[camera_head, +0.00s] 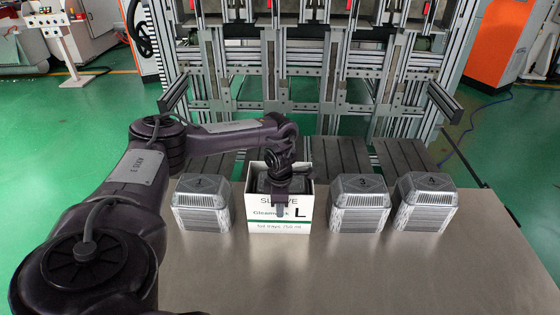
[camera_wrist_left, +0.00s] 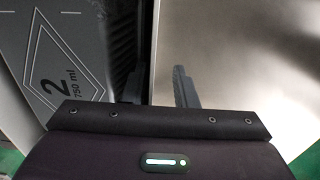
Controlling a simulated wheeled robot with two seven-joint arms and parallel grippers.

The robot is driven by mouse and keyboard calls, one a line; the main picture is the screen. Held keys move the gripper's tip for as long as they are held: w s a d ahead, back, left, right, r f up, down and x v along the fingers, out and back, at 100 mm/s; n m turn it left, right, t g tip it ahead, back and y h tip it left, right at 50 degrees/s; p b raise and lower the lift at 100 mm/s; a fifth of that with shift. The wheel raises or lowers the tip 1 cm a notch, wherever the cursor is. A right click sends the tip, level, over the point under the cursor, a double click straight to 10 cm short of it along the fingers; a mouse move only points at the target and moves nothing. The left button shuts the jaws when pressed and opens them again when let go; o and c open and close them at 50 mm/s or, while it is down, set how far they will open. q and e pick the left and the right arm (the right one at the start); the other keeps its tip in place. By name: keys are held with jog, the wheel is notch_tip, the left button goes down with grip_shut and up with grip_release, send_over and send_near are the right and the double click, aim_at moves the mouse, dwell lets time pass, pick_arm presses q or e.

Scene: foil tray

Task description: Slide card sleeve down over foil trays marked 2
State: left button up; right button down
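My left gripper (camera_head: 292,207) is at the sleeve's front wall. In the left wrist view its fingers (camera_wrist_left: 158,88) stand either side of the wall edge, with a gap on the outer side. My right gripper is out of view.
A foil tray stack (camera_head: 203,205) stands left of the sleeve. Stacks marked 3 (camera_head: 360,206) and 4 (camera_head: 423,205) stand to the right. The metal table (camera_head: 400,275) is clear in front. A metal frame machine (camera_head: 310,75) rises behind.

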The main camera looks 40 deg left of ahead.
pick_arm(q)
jog(key=shift+a, duration=0.1)
notch_tip(320, 180, up, 8)
dwell(0.6)
jog(key=shift+f, duration=0.1)
